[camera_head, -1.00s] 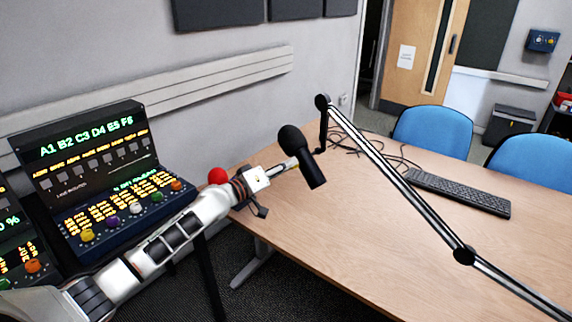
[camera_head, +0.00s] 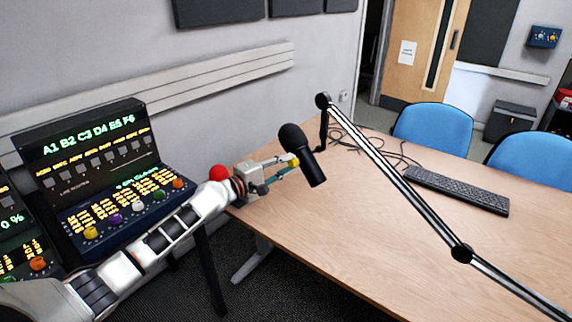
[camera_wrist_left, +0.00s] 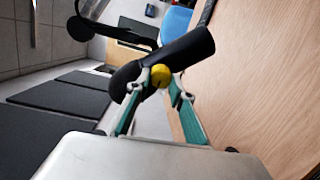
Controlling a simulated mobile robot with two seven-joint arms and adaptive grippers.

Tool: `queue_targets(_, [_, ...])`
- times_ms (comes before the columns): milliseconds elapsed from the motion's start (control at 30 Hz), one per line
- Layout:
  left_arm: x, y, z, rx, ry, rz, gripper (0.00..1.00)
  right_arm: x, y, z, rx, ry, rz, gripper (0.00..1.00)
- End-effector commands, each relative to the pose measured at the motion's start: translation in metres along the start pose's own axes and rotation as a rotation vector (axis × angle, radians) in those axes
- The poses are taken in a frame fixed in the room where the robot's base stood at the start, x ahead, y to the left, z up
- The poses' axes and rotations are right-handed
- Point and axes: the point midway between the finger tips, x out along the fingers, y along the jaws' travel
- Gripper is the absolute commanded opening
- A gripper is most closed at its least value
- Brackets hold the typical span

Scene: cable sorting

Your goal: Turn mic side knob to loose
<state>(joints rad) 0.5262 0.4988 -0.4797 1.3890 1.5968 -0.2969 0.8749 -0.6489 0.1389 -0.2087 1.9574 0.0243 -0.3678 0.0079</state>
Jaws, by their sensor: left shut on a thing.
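The black microphone (camera_head: 304,156) hangs from a jointed boom arm above the table. It also shows in the left wrist view (camera_wrist_left: 190,55), lying diagonally across the picture. A small yellow side knob (camera_wrist_left: 161,78) is on the mic's near side; in the head view the knob (camera_head: 295,161) is a small yellow spot. My left gripper (camera_head: 288,163) has its fingertips at the mic's side. In the left wrist view the gripper (camera_wrist_left: 161,82) has one fingertip on each side of the knob and is shut on it. My right gripper is not in view.
The boom arm (camera_head: 395,182) runs diagonally over the wooden table (camera_head: 340,240). A black keyboard (camera_head: 455,190) and loose cables (camera_head: 345,138) lie on the table. A control console (camera_head: 110,180) with coloured knobs stands at left, with a red ball (camera_head: 218,172) near my left wrist.

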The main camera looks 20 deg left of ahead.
Motion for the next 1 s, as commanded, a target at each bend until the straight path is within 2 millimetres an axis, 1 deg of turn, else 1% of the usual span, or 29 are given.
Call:
queue_targets(100, [0.0, 0.0001, -0.0002, -0.054, -0.002, 0.0, 0.01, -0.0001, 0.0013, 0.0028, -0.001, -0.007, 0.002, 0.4])
queue_targets(300, [0.0001, 0.0, -0.0001, -0.108, -0.005, -0.001, 0.01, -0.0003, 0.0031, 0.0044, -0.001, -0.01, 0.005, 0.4])
queue_targets(800, [0.0001, -0.0002, -0.0001, -0.126, -0.006, -0.001, 0.01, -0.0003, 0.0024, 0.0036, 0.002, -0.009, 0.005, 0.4])
queue_targets(833, [0.0001, -0.0002, -0.0001, -0.126, -0.006, -0.001, 0.25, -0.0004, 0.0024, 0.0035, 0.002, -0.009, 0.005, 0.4])
queue_targets(900, [0.0001, -0.0001, -0.0001, -0.125, -0.006, -0.001, 0.39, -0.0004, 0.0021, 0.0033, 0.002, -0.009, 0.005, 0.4])
queue_targets(1000, [0.0001, -0.0001, -0.0001, -0.125, -0.006, -0.001, 0.39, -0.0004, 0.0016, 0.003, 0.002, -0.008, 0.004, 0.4])
